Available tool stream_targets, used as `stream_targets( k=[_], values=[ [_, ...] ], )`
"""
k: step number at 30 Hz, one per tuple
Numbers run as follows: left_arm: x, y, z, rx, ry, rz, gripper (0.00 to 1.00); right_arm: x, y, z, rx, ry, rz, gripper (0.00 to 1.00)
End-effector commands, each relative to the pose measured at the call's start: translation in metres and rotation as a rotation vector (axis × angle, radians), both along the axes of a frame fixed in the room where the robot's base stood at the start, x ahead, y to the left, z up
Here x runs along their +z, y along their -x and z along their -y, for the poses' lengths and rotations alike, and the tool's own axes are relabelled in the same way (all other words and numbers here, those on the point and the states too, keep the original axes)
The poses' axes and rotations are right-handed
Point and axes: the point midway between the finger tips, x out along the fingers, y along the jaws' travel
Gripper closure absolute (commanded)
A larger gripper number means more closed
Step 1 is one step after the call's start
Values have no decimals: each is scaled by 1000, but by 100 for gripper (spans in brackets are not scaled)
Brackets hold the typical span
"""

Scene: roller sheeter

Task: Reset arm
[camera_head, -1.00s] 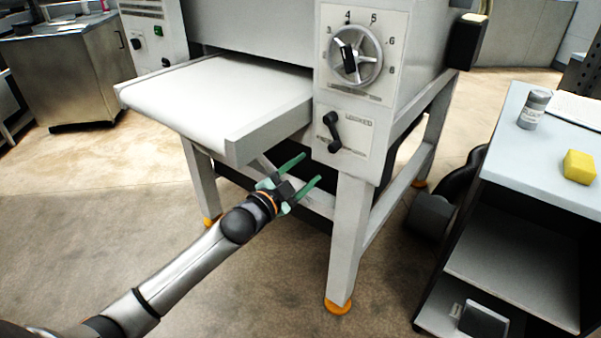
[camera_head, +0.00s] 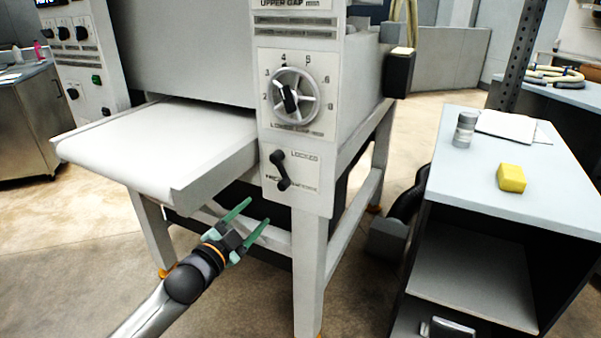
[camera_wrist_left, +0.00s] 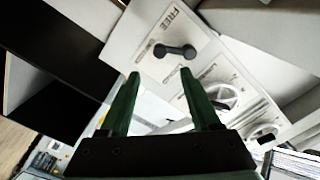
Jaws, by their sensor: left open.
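My left gripper (camera_head: 256,216) is open and empty, with its two green fingers apart in front of the roller sheeter's frame, below its conveyor. In the left wrist view the open fingers (camera_wrist_left: 158,82) point toward the panel with the black lever. The lever (camera_head: 280,170) sits on the sheeter's lower panel, with its top end near the word LOCKED; it also shows in the left wrist view (camera_wrist_left: 176,51). Above it is the round lower gap dial (camera_head: 308,97) with a black pointer between 2 and 4. The gripper is apart from both. My right gripper is not in view.
The white conveyor (camera_head: 160,140) juts out at left above my gripper. A sheeter leg (camera_head: 308,265) stands right of the gripper. A cart (camera_head: 560,190) at right holds a yellow block (camera_head: 511,178) and a grey jar (camera_head: 465,129).

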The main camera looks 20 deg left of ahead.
Motion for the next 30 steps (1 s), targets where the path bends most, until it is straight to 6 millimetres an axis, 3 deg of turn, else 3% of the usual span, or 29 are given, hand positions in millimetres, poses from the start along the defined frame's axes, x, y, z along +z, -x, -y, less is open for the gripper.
stream_targets(
  k=[4,8,12,18,25,27,30],
  values=[
    [-17,8,7,-3,28,-36,36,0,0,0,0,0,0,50],
    [-70,39,29,-4,121,-165,36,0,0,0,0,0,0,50],
    [-145,103,64,18,283,-381,36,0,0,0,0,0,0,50],
    [-217,198,104,89,489,-657,36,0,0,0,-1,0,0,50],
    [-257,292,136,193,670,-898,36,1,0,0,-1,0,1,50],
    [-234,290,130,201,667,-888,36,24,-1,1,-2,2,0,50],
    [-218,292,125,214,664,-883,36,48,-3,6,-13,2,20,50]
  ],
)
